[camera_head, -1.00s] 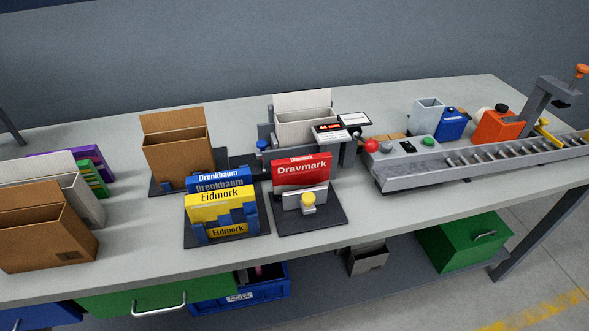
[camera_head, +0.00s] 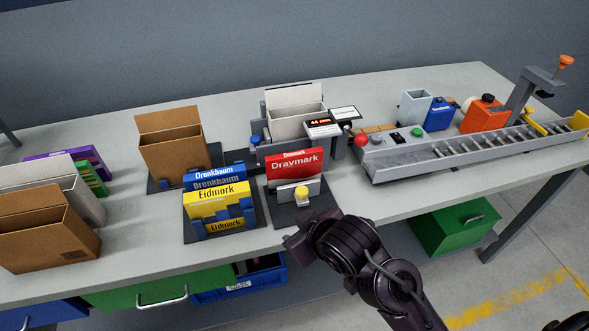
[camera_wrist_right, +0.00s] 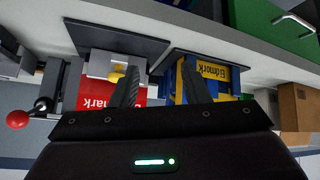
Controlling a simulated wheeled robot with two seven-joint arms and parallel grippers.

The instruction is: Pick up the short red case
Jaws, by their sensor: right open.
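A red case (camera_head: 294,166) lettered "Dravmark" stands upright in a small dark-based holder (camera_head: 292,213) with a grey front block and a yellow knob (camera_head: 301,192). The block hides its lower part. My right gripper (camera_head: 300,240) is at the bench's front edge, in front of and below the holder, apart from the case. In the right wrist view, which looks upside down, my right gripper (camera_wrist_right: 162,82) is open with nothing between its fingers. The red case (camera_wrist_right: 97,98) shows there left of the fingers, partly covered by one. My left gripper is not in view.
Blue and yellow cases (camera_head: 218,195) stand in a rack just left of the red case. Open brown cartons (camera_head: 173,150) stand farther left. A grey machine with a white carton (camera_head: 296,122) is behind. A roller conveyor (camera_head: 480,145) runs at right.

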